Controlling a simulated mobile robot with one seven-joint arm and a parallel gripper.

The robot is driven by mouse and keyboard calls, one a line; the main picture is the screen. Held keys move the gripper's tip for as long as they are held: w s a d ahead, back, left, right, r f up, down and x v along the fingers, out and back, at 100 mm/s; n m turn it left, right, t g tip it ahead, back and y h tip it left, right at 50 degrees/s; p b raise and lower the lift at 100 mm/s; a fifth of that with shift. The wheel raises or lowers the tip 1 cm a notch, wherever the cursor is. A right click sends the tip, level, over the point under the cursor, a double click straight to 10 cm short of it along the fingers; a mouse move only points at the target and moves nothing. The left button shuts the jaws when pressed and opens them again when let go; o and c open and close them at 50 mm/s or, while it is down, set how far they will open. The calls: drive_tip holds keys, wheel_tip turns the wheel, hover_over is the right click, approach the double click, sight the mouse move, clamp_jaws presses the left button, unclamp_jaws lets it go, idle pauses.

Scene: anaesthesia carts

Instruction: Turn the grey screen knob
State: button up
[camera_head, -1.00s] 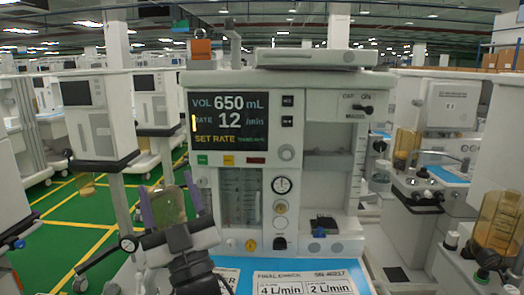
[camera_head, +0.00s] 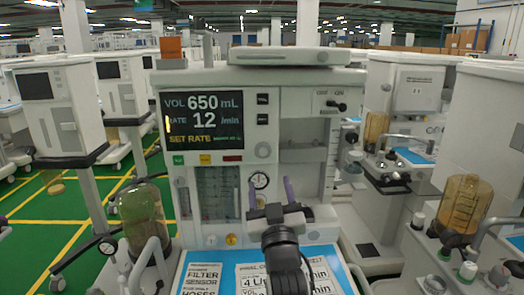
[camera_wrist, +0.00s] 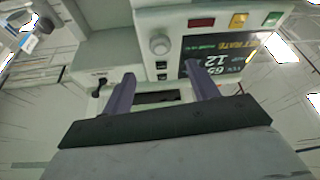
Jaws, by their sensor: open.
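The fingers also show in the wrist view (camera_wrist: 160,73), apart from the knob.
A round gauge (camera_head: 260,180) sits below the knob, partly behind the fingers. A blue worktop with printed sheets (camera_head: 205,279) lies under my arm. A tinted canister (camera_head: 142,216) stands at the left. Other carts (camera_head: 410,98) stand at the right and left.

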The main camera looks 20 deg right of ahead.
sight(264, 154)
drive_tip(key=p+x, duration=0.4)
drive_tip(key=x, duration=0.5)
drive_tip(key=shift+w+r, duration=0.25)
drive_tip(key=shift+r, duration=0.05)
drive_tip(key=shift+w+d, duration=0.15)
drive_tip(key=shift+w, duration=0.25)
drive_tip(key=c, duration=1)
